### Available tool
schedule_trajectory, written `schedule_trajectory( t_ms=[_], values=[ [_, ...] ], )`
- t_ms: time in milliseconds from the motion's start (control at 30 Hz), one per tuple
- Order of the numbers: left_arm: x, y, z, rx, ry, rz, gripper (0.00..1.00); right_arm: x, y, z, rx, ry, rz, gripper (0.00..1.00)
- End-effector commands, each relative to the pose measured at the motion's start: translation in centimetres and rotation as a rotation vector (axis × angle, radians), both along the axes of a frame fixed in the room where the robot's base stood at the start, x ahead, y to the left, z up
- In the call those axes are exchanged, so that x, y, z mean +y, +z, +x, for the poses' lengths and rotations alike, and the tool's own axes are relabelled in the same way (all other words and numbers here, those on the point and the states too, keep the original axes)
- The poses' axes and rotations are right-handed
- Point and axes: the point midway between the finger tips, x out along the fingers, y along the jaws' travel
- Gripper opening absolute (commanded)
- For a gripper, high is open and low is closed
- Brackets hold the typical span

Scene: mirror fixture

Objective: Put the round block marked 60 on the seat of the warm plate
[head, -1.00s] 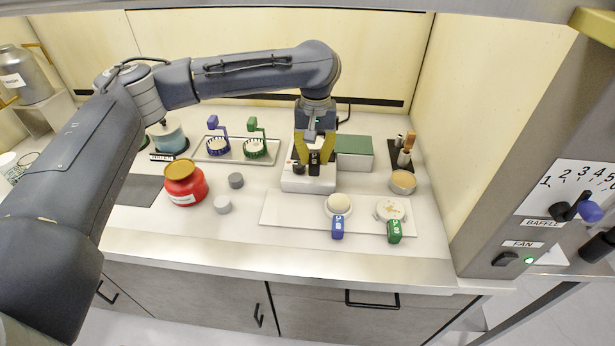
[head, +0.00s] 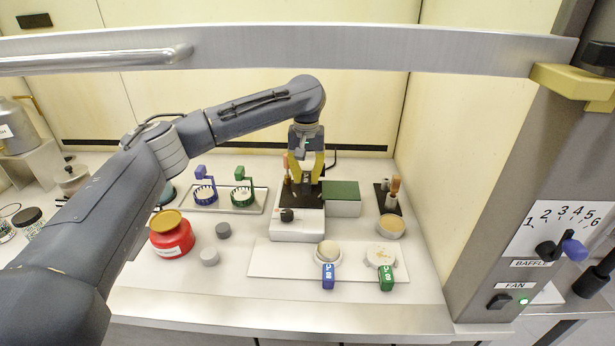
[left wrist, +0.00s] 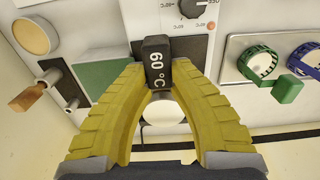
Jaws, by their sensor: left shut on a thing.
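The round block (left wrist: 164,109) shows as a pale disc in the left wrist view, with a black tag (left wrist: 157,62) reading 60 °C. My left gripper (head: 304,177) is shut on it; its yellow fingers close around the block and tag in the left wrist view. In the head view, the gripper is over the back of a white knobbed unit (head: 298,229) with a dark top, which looks like the warm plate. The block and fingertips are hard to make out there, so I cannot tell whether the block touches the plate. The seat is hidden. My right gripper is out of view.
A green-topped box (head: 342,198) adjoins the unit's right side. A tray (head: 222,204) with blue and green ring holders stands left. A white board (head: 290,261) in front holds two round pieces with blue and green tags. A red jar (head: 171,238) and two grey cylinders stand front left.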

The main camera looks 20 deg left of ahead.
Motion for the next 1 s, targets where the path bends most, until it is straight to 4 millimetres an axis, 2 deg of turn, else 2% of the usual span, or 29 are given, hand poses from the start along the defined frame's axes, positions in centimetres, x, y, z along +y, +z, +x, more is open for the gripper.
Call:
schedule_trajectory(
  t_ms=[200, 700, 1000],
  values=[
    [0.0, 0.1, 0.0, -0.003, 0.001, 0.001, 0.00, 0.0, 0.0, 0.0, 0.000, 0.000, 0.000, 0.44],
    [0.0, -3.6, 0.0, -0.001, 0.001, 0.000, 0.00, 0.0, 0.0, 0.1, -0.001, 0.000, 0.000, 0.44],
    [-0.1, -5.1, 0.0, -0.002, 0.000, -0.001, 0.00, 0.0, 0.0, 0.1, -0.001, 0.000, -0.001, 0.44]
  ],
)
